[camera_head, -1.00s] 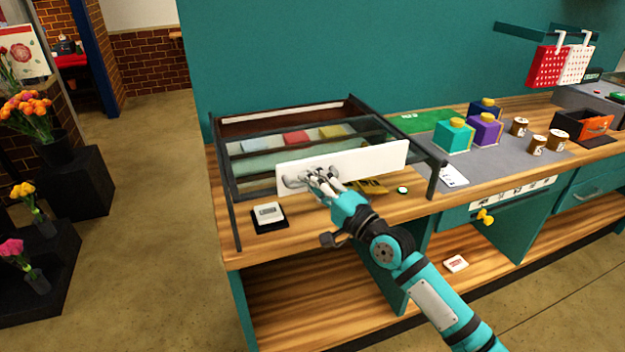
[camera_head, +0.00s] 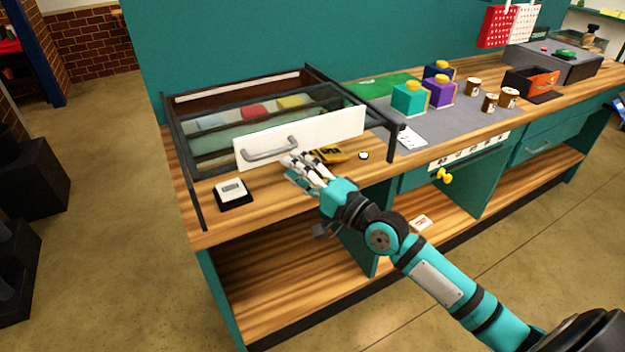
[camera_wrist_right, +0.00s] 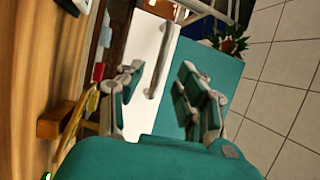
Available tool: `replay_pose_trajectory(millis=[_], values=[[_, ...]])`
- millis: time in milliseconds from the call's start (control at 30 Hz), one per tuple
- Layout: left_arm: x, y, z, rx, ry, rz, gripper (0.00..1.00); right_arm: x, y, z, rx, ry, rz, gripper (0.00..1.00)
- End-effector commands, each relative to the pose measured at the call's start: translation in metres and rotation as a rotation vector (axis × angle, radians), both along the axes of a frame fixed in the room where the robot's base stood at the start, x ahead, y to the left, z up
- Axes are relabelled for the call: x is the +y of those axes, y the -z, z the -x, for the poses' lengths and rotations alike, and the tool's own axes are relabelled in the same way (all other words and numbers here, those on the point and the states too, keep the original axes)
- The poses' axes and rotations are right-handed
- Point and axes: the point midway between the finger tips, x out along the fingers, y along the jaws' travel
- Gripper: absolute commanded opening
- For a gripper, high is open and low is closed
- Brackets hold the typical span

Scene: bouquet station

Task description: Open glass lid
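The glass lid (camera_head: 222,143) belongs to a dark-framed display case on the counter. A white panel (camera_head: 335,131) with a grey bar handle (camera_head: 270,150) is at its front. Colored items show dimly through the glass. My right gripper (camera_head: 298,172) is just right of and below the handle, apart from it. In the right wrist view, its fingers (camera_wrist_right: 160,88) are spread and empty, with the handle (camera_wrist_right: 160,62) ahead of the gap between them. My left gripper is not in view.
A small white device (camera_head: 231,190) on a black base and a yellow tool (camera_head: 330,155) lie on the counter in front of the case. Teal (camera_head: 408,98) and purple (camera_head: 440,91) boxes and brown jars stand to the right. Open shelves are below.

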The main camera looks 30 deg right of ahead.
Motion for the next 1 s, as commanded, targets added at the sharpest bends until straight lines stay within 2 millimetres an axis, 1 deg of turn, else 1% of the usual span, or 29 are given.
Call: replay_pose_trajectory(millis=[33,100,200,333,500,900,967,1000], values=[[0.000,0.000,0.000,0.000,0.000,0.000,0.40,-0.005,0.003,0.011,0.005,-0.001,0.005,0.36],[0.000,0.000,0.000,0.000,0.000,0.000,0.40,-0.010,0.006,0.022,0.005,-0.001,0.005,0.36],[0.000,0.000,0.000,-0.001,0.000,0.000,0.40,-0.016,0.007,0.034,0.003,-0.001,0.004,0.36],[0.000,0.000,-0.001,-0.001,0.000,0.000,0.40,-0.020,0.009,0.044,0.001,0.000,0.002,0.36],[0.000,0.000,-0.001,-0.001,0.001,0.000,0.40,-0.021,0.009,0.047,0.000,-0.001,0.000,0.36],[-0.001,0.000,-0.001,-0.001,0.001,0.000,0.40,-0.022,0.009,0.046,0.000,0.000,0.000,0.36],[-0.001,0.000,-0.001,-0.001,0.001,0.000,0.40,-0.023,0.013,0.045,0.004,0.008,0.008,0.36],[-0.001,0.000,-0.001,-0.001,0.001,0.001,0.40,-0.026,0.020,0.043,0.010,0.019,0.022,0.36]])
